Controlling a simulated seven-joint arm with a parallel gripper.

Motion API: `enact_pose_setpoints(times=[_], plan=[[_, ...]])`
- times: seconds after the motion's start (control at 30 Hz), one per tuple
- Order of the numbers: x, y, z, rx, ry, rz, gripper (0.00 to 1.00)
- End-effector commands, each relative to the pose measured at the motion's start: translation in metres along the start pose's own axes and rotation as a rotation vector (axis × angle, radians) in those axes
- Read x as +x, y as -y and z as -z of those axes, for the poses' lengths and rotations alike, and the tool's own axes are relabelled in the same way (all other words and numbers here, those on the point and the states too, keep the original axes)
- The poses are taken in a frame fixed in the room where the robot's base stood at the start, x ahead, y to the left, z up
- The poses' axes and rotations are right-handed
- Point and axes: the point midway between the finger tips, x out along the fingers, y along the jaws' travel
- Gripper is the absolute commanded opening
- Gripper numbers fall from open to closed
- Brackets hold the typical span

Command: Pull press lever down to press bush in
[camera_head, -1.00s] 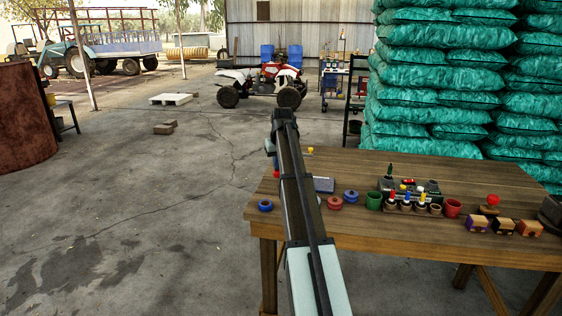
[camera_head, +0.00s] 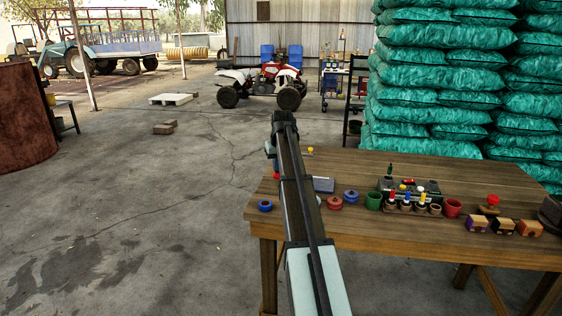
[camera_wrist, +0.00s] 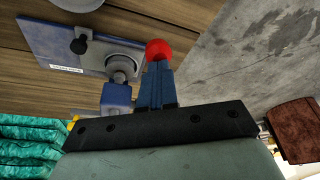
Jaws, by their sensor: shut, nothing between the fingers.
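The press shows in the wrist view, with a blue base plate (camera_wrist: 55,38) bearing a white label and a grey ram (camera_wrist: 120,78) beside my fingers. The lever's red ball knob (camera_wrist: 158,48) lies just beyond my fingertips, at or very near them; I cannot tell whether they touch. My gripper (camera_wrist: 157,66) is shut, its blue fingers together with nothing between them. I cannot make out the bush clearly.
Green sacks (camera_head: 440,75) are stacked behind. Open concrete floor lies left.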

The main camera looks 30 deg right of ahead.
Motion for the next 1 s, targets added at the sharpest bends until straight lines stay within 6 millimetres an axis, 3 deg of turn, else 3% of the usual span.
enact_pose_setpoints(times=[1.0], plan=[[0.013,-0.002,-0.002,0.0,0.0,0.0,0.0]])
